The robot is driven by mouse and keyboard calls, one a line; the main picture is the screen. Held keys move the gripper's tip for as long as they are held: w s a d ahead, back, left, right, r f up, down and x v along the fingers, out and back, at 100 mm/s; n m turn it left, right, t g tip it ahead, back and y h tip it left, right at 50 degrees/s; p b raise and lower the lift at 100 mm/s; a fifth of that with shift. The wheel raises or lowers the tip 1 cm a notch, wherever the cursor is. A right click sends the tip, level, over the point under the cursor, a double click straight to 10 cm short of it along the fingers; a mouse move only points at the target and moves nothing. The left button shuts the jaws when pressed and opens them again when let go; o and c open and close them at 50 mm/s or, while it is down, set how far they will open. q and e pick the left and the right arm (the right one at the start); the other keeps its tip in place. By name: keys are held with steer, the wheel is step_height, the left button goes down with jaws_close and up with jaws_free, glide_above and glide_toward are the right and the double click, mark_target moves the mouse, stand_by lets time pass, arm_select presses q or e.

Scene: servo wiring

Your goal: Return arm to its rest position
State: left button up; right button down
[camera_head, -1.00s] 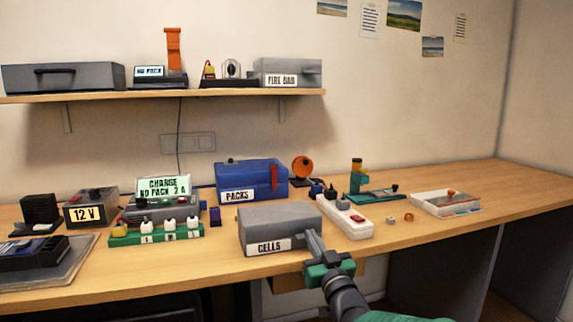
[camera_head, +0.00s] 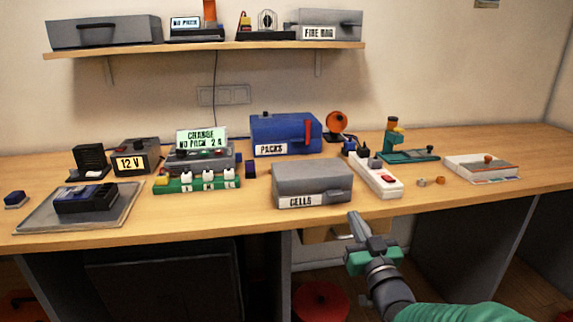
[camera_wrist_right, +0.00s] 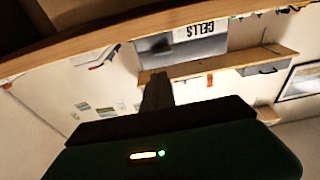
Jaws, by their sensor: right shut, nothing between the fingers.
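My right gripper (camera_head: 354,222) is at the front edge of the workbench, just right of and below the grey CELLS box (camera_head: 312,180). Its fingers are together and hold nothing. In the right wrist view the closed fingers (camera_wrist_right: 157,88) point toward the bench edge, and the CELLS box (camera_wrist_right: 185,42) shows upside down beyond it. The CELLS box stands closed on the bench, apart from my gripper in the head view. My left gripper is not in view.
The workbench (camera_head: 240,212) holds a blue PACKS box (camera_head: 283,134), a charger (camera_head: 202,140), a green strip (camera_head: 197,184), a white power strip (camera_head: 376,176) and a white tray (camera_head: 482,168). A shelf (camera_head: 200,49) hangs above. Open space lies below the bench front.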

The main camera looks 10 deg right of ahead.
step_height(320, 180, down, 11)
steer(key=s+a+g, duration=0.2)
steer(key=s+g, duration=0.1)
steer(key=g, duration=0.2)
steer(key=s+a+f+g, duration=0.2)
steer(key=s+f+g, duration=0.4)
steer(key=s+f, duration=0.45)
steer(key=s+a+f+g, duration=0.1)
steer(key=s+f+g, duration=0.55)
steer(key=s, duration=0.75)
steer(key=w+p+v, duration=0.3)
steer(key=p+v, duration=1.1)
steer(key=p, duration=0.1)
steer(key=w+a+r+p+v, duration=0.1)
steer(key=w+p+v, duration=0.2)
steer(key=p+v, duration=1.1)
steer(key=shift+a+r+h+p, duration=0.3)
steer(key=shift+a+p, duration=0.05)
steer(key=shift+a, duration=0.1)
